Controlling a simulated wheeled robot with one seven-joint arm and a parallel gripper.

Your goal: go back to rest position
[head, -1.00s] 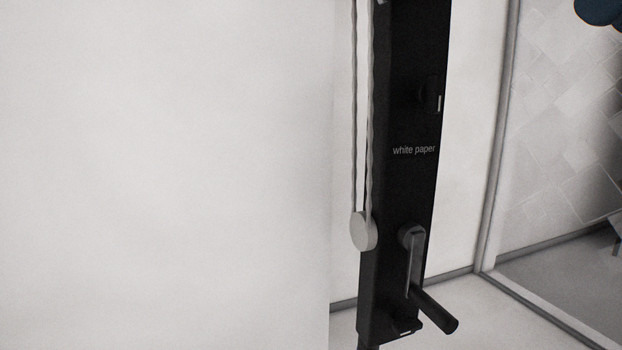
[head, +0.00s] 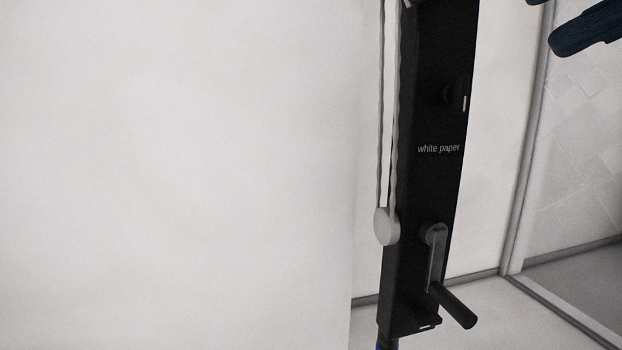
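A dark blue rounded part (head: 588,28) shows at the top right of the head view, cut off by the picture's edge. It looks like part of my arm, and I cannot tell whether it includes my gripper. A second small bit of the same dark blue shows at the top edge beside it. No gripper fingers can be made out. The dark blue part stands apart from the black panel in the picture.
A tall black panel (head: 428,190) marked "white paper" carries a crank handle (head: 452,300). A bead cord with a pale round weight (head: 386,227) hangs on its left. A large white sheet (head: 180,180) fills the left. A grey-framed wall corner (head: 525,140) stands at right.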

